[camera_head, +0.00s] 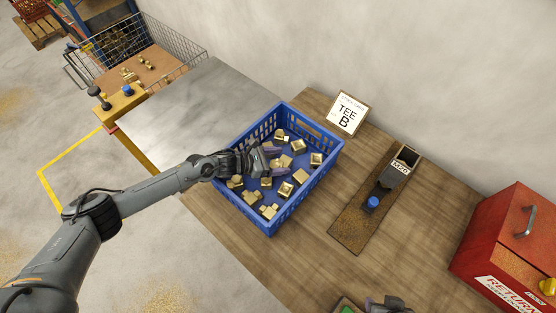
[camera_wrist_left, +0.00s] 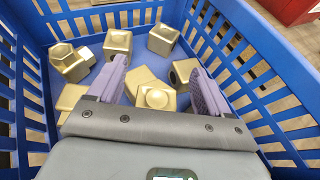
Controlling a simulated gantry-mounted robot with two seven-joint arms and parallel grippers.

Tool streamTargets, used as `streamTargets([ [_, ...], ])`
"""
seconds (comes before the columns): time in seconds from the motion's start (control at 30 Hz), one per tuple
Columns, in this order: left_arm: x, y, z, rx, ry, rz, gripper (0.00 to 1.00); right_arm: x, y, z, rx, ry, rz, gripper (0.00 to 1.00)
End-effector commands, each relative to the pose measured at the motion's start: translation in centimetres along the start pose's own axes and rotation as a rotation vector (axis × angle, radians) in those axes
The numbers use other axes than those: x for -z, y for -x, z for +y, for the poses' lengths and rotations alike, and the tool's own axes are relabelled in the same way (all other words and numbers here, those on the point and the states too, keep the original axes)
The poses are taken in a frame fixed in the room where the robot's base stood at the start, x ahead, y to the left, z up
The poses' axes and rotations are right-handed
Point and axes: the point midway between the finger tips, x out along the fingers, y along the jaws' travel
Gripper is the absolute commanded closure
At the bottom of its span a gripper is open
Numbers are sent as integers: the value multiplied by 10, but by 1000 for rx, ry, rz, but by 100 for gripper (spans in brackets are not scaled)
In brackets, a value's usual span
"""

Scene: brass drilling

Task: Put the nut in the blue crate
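The blue crate (camera_head: 270,218) stands on the wooden bench and holds several brass fittings, mostly blocky. My left gripper (camera_head: 262,160) is inside the crate, low among the fittings. In the left wrist view the gripper (camera_wrist_left: 160,88) has its two purple fingers wide apart. A brass fitting with a round boss (camera_wrist_left: 156,97) shows between them, not visibly gripped. A fitting with a hexagonal end (camera_wrist_left: 66,60) lies by the crate wall (camera_wrist_left: 25,75). I cannot tell any piece as the nut. My right gripper (camera_head: 388,304) is partly cut off at the bottom edge; its fingers are unclear.
A "TEE B" card (camera_head: 347,113) stands behind the crate. A dark fixture with a blue knob (camera_head: 372,203) is to the right, and a red "RETURN" box (camera_head: 510,240) is at far right. A wire basket (camera_head: 175,45) stands back left. Bench between crate and fixture is clear.

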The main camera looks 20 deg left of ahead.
Motion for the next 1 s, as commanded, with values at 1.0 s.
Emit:
streamTargets([
  [1.0,-10,97,0,-1,-2,2,21,3,8,0,1,-1,0,57],
])
